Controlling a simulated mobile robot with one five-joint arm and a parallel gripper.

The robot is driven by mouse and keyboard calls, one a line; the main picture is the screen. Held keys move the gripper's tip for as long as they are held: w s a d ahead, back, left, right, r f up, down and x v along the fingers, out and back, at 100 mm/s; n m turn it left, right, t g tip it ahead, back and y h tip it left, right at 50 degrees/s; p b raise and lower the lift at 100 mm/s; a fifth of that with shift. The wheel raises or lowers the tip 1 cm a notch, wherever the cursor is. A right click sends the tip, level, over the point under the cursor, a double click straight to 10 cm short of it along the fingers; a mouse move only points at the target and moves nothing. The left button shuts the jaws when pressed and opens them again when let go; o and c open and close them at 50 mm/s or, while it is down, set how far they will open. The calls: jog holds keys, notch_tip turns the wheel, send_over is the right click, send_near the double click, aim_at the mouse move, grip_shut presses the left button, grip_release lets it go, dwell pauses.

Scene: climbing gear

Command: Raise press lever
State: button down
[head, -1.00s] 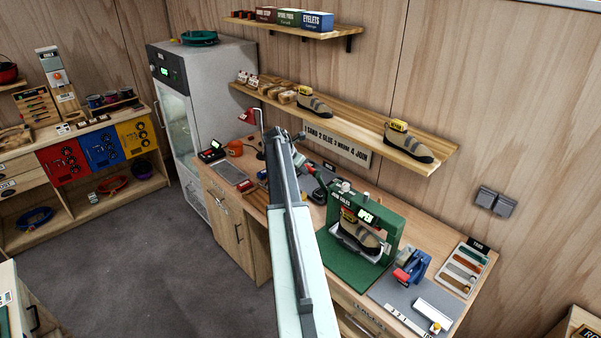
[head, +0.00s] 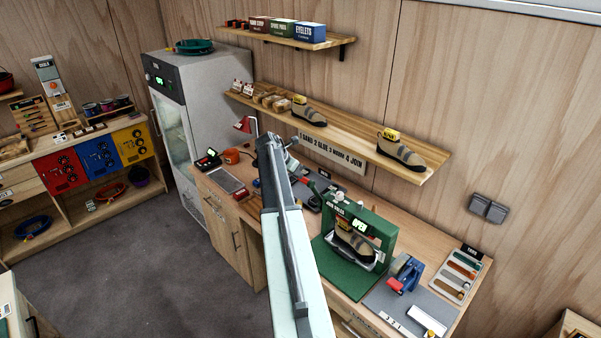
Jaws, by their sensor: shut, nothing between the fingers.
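The green press (head: 379,230) stands on the workbench, right of my arm, with a lit sign reading OPEN. A striped shoe (head: 352,238) sits inside its frame. My arm reaches up from the bottom of the picture across the bench. My gripper (head: 293,160) is at its far end, small and partly hidden by the arm. It is shut and looks empty, left of the press and apart from it.
A blue-and-red tool (head: 405,273) and a tray of strips (head: 462,272) lie right of the press. A wall shelf (head: 365,147) with shoes hangs above the bench (head: 435,247). A tall glass-door cabinet (head: 214,92) stands at the left. The grey floor (head: 140,265) is clear.

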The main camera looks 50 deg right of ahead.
jog(key=w+a, duration=0.2)
jog(key=a, duration=1)
jog(key=shift+a, duration=0.15)
jog(key=w+a+f+n+t+y+b, duration=0.1)
jog(key=w+a+f+b, duration=0.2)
jog(key=a+f+b, duration=0.55)
jog(key=w+a+f+t+b, duration=0.1)
jog(key=w+a+f+b, duration=0.3)
jog(key=a, duration=0.7)
jog(key=w+a+f+n+t+y+b, duration=0.1)
jog(key=w+a+f+b, duration=0.1)
jog(key=a+f+b, duration=0.65)
jog(key=s+a+f+m+y+b, duration=0.1)
jog(key=s+a+f+m+b, duration=0.2)
jog(key=a, duration=0.7)
jog(key=s+a+f+m+y+b, duration=0.25)
jog(key=a+f, duration=0.25)
jog(key=a, duration=0.5)
jog(key=s+a+m+g+y+p, duration=0.1)
jog(key=s+a+m, duration=0.5)
jog(key=m, duration=0.6)
jog(key=shift+s+a+f+m+g+y, duration=0.2)
jog(key=shift+s+m+g+y, duration=0.25)
jog(key=shift+s, duration=0.3)
